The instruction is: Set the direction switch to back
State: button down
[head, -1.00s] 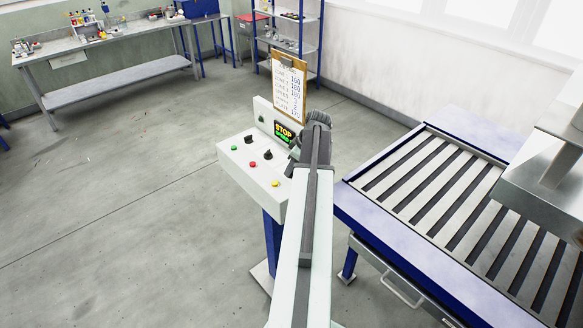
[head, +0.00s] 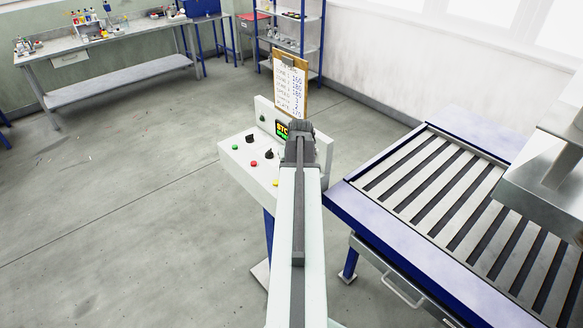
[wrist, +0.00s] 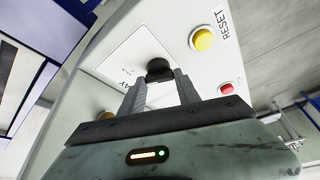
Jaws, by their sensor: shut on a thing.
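My gripper (wrist: 160,82) is shut on a black knob (wrist: 158,67) on the white control panel (wrist: 120,50) in the wrist view. The knob sits on a white plate, with the letters "AY" readable beside my left finger. I cannot tell from the visible lettering whether this is the direction switch, or which way it points. In the head view the panel (head: 240,165) shows two other black knobs, one at the back (head: 249,138) and one nearer the middle (head: 268,154). My arm hides the fingers and the held knob there.
A yellow button (wrist: 203,38) marked RESET and a red button (wrist: 226,88) are close to my gripper. A green button (head: 236,147) is at the panel's left. A partly hidden display (head: 282,129) and a clipboard (head: 290,85) stand behind. A slatted table (head: 440,190) is right.

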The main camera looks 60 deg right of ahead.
jog(key=shift+a+m+g, duration=0.1)
jog(key=shift+m+g, duration=0.2)
jog(key=shift+m, duration=0.2)
jog(key=c, duration=0.9)
grip_release()
jog(key=shift+o, duration=0.2)
jog(key=p+v, duration=0.7)
jog(key=shift+a+r, duration=0.2)
jog(key=shift+r, duration=0.15)
jog(key=shift+s, duration=0.1)
